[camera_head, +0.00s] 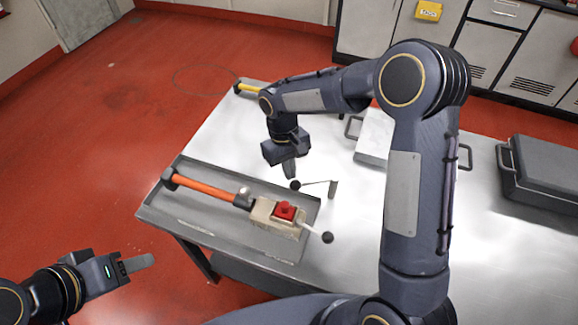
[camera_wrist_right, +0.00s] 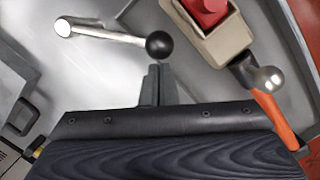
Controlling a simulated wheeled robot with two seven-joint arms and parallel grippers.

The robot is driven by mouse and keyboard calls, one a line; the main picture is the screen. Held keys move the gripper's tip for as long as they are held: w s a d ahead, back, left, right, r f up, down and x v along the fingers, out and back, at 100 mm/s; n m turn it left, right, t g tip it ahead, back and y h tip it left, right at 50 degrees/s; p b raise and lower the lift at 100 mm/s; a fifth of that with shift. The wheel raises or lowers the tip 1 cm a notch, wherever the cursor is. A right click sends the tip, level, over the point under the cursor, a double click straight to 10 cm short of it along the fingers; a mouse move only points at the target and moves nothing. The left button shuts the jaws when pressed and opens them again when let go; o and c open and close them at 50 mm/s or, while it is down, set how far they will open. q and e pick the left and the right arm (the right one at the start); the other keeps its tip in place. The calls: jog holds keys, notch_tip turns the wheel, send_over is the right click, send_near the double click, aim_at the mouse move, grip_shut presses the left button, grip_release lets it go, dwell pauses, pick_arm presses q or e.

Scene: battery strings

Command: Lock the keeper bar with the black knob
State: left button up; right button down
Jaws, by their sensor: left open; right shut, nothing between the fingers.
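A thin metal bar with a black ball knob (camera_head: 295,185) lies beyond the tray and runs right to a short upright post (camera_head: 333,188). In the right wrist view the same black knob (camera_wrist_right: 158,44) is at the end of a silver lever (camera_wrist_right: 105,33). My right gripper (camera_head: 289,170) points down just beside the knob. Its fingers (camera_wrist_right: 157,82) are shut and empty, close to the knob; whether they touch it I cannot tell. My left gripper (camera_head: 138,263) is open and empty, over the floor left of the table.
A grey tray (camera_head: 190,222) holds an orange-handled tool (camera_head: 205,188) and a beige block (camera_head: 262,212) with a red top (camera_head: 286,211). A second black ball (camera_head: 327,238) sits on a pale rod by the block. Grey cases (camera_head: 545,165) stand to the right.

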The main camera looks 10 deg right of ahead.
jog(key=shift+s+f+g, duration=0.25)
jog(key=shift+s+g, duration=0.05)
jog(key=shift+s, duration=0.45)
jog(key=v, duration=0.8)
jog(key=shift+w+r+b, duration=0.2)
jog(key=shift+w+b, duration=0.1)
jog(key=shift+w, duration=0.15)
